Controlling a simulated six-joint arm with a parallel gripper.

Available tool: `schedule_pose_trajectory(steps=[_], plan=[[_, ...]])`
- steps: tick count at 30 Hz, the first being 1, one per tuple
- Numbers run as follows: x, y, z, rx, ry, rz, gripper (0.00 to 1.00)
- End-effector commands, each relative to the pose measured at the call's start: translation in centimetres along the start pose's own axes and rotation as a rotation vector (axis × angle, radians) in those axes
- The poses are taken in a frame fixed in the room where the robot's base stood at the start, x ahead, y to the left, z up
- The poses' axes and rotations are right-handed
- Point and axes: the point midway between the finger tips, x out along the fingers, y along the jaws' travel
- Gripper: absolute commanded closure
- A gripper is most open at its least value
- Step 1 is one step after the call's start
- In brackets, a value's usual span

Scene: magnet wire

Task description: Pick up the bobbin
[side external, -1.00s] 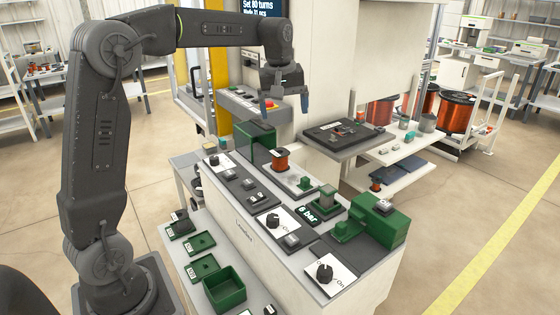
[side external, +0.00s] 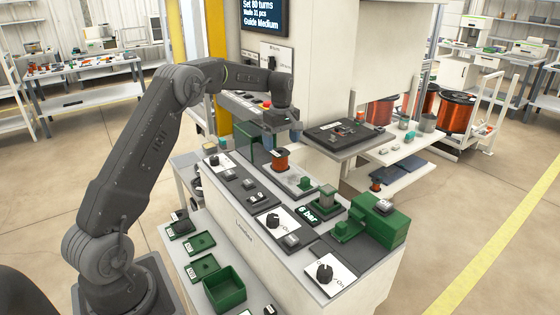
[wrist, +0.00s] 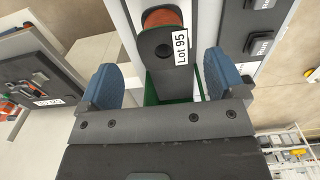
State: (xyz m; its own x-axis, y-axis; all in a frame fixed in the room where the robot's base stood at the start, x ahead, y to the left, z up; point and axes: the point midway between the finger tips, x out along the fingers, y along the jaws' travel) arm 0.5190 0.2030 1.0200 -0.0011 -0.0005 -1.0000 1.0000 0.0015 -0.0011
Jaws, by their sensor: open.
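The bobbin (side external: 281,160) is a small spool of copper-orange wire with dark flanges. It stands upright on the machine top, in front of the green block. In the wrist view the bobbin (wrist: 161,38) shows from above at the top centre, with a white "Lot 95" label on it. My gripper (side external: 282,138) is above and close to the bobbin in the side view. In the wrist view its two blue fingers (wrist: 158,80) are spread apart, with nothing between the tips, and the bobbin lies just beyond them. The fingers do not visibly touch it.
A green box (side external: 258,148) stands beside the bobbin. A dark plate (side external: 345,137) sits on a stand to the right. A green vise-like block (side external: 378,220), knobs and switches cover the front of the machine top. A green bin (side external: 224,290) stands on the lower shelf.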

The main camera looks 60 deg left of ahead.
Motion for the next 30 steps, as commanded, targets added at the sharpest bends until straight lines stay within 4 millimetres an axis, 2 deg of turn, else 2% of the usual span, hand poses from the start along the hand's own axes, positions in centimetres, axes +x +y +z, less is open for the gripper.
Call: schedule_pose_trajectory(steps=[7, 16, 25, 30], plan=[[1.9, -0.1, 0.0, 0.001, 0.0, -0.001, 0.11], [5.9, -0.4, -0.2, 0.002, -0.001, -0.001, 0.11], [6.3, -0.4, -0.2, 0.002, 0.0, 0.001, 0.11], [6.3, -0.4, -0.2, 0.001, 0.0, 0.001, 0.27]])
